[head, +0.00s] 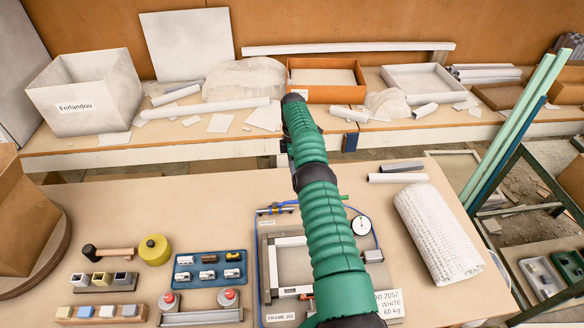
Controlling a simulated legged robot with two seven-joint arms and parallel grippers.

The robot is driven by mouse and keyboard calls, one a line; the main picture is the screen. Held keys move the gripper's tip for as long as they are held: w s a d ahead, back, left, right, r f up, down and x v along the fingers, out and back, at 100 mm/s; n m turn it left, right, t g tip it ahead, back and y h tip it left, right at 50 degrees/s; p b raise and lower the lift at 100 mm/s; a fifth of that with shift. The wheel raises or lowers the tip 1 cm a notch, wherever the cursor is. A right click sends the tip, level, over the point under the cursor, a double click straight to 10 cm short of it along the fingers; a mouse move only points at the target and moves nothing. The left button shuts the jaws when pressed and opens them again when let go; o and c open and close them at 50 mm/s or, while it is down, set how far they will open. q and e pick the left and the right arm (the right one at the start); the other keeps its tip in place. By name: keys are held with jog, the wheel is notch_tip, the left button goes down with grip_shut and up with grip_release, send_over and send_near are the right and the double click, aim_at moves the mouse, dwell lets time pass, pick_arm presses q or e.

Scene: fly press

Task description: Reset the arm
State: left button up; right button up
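A green ribbed arm (325,205) with black bands rises from the bottom edge, right of centre, and reaches forward over the table. It appears to be my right arm. It narrows to a dark end (293,99) in front of the back bench. No gripper fingers show at that end, and I cannot tell what lies behind it. My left arm and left gripper are not in view. Below the arm, a grey frame fixture (268,270) with a round dial gauge (361,225) lies on the table, partly hidden by the arm.
The near table (190,215) holds a blue tray (210,279) of small parts, a mallet (108,253), a yellow round container (154,249) and a white textured roll (438,235). A back bench carries a white bin (88,95) and an orange tray (327,92). Green poles (508,125) stand right.

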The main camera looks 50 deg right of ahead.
jog(key=w+a+r+m+h, duration=0.1)
jog(key=w+a+r, duration=0.3)
jog(key=w+a, duration=0.5)
jog(key=s+a+r+m+t, duration=0.1)
jog(key=a+r, duration=0.1)
jog(key=a, duration=0.5)
jog(key=a+r+m+t, duration=0.1)
jog(key=a+r, duration=0.1)
jog(key=a, duration=0.6)
jog(key=s+a+m+t, duration=0.2)
jog(key=s+a+m, duration=0.3)
jog(key=s+a, duration=1.2)
jog(key=s, duration=0.2)
jog(key=shift+s+f+m+h, duration=0.3)
jog(key=shift+s, duration=0.1)
